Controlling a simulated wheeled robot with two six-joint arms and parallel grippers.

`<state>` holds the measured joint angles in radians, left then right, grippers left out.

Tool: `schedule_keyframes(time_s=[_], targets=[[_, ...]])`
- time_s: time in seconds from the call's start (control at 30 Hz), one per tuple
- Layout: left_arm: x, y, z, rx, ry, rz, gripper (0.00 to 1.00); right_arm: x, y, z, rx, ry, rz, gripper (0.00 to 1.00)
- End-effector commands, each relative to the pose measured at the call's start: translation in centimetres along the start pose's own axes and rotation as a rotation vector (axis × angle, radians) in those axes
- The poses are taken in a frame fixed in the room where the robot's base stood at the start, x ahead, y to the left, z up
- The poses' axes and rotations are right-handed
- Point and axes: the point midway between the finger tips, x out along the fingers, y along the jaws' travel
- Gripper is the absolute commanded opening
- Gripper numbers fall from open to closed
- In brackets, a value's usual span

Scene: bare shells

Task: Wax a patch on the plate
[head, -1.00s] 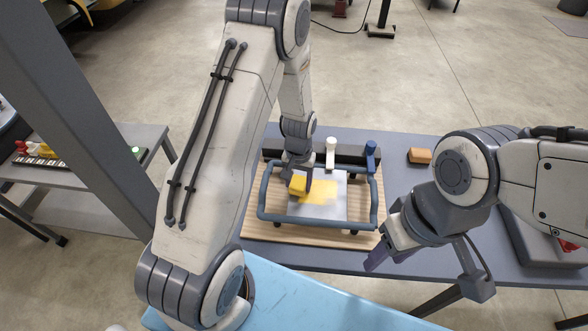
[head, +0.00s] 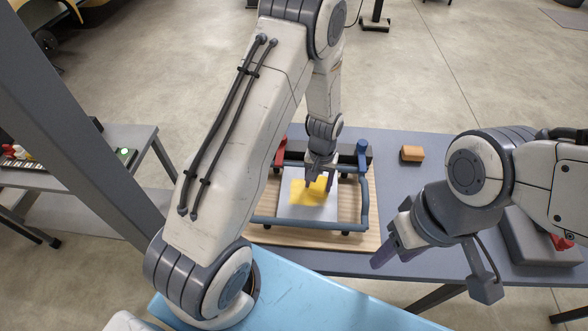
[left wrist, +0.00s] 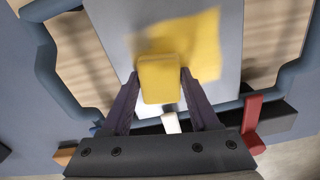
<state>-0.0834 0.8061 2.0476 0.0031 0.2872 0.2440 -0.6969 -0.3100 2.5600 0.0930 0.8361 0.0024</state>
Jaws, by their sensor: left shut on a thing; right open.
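The plate (head: 297,211) is a pale metal sheet inside a blue-grey tubular frame (head: 364,205) on a wooden board (head: 365,236). It carries a yellow patch (head: 296,190), which also shows in the left wrist view (left wrist: 205,45). My left gripper (head: 317,184) is over the plate, shut on a yellow block (left wrist: 159,78). The block is at the patch's edge; I cannot tell whether it touches the plate. My right gripper (head: 385,256) is open and empty, right of the board near the table's front edge.
A red-handled post (head: 281,152) and a blue-handled post (head: 362,150) stand at the plate's back. An orange-brown block (head: 411,154) lies on the grey table (head: 400,190) to the right. A side bench (head: 140,140) with a green light stands at the left.

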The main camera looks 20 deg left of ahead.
Motion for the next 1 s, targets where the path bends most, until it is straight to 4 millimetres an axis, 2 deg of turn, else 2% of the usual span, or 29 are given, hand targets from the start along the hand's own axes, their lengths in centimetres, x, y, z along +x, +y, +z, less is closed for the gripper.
schedule_keyframes(time_s=[0.33,0.47,1.0], targets=[[0.1,3.0,-0.4,0.000,-0.001,0.000,0.17,-0.2,1.1,0.1,0.023,0.002,0.001,0.50],[-2.4,3.3,-0.7,0.000,0.002,0.000,0.17,-1.5,1.3,0.0,0.025,0.001,0.000,0.50],[-6.9,3.2,-0.5,0.000,-0.001,0.000,0.17,-5.3,0.8,-0.2,0.018,0.002,0.001,0.50]])
